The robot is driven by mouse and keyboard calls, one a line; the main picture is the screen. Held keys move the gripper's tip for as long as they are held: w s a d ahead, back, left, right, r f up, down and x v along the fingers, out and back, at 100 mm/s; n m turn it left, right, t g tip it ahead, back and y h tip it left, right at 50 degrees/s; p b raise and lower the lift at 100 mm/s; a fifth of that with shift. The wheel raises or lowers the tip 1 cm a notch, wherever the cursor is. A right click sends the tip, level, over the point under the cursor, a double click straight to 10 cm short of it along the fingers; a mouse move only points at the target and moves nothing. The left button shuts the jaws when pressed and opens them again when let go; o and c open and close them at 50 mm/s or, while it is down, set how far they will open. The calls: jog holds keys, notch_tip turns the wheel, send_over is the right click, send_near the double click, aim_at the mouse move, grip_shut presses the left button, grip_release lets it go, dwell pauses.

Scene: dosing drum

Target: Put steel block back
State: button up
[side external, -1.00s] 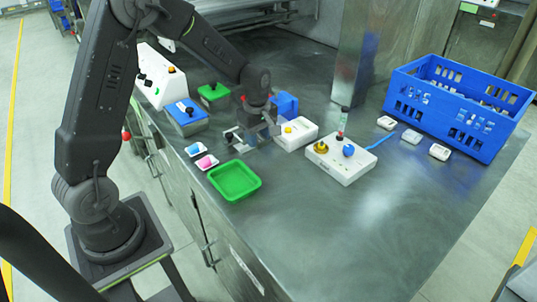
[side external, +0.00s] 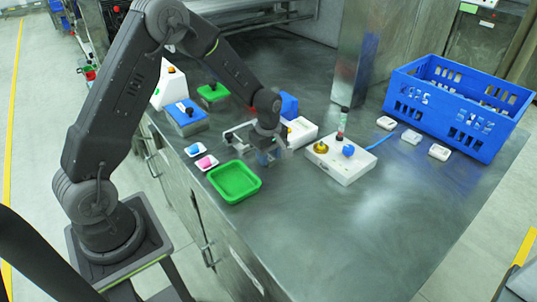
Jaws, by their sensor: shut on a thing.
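My gripper (side external: 267,157) is low over the bench, just right of the green tray's far right side. It is shut on a small grey metallic piece that looks like the steel block; the fingers and the arm hide most of it. I cannot tell whether the piece touches the bench. The green tray (side external: 235,182) looks empty. A pale metal bracket-like fixture (side external: 238,132) stands just left of my gripper, partly behind it.
A white box with yellow and blue knobs (side external: 340,163) stands right of my gripper. Two small dishes, blue (side external: 195,150) and pink (side external: 206,162), sit left. A blue crate (side external: 455,110) is at the right. The front bench is clear.

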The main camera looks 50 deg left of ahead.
aim_at(269, 157)
jog(key=o, duration=1.1)
jog(key=shift+o, duration=0.2)
notch_tip(269, 157, up, 12)
jog(key=s+d+r+m+t, duration=0.2)
jog(key=s+d+r+m, duration=0.3)
jog(key=s+r+m, duration=0.35)
jog(key=s+d+r+m+t, duration=0.1)
jog(key=s+d+r+m, duration=0.1)
jog(key=s+m, duration=0.2)
jog(key=s+d+r+m+t, duration=0.2)
jog(key=s+m, duration=0.3)
jog(key=s, duration=0.5)
jog(key=shift+s+t, duration=0.3)
jog(key=shift+s, duration=0.05)
jog(key=shift+m, duration=0.25)
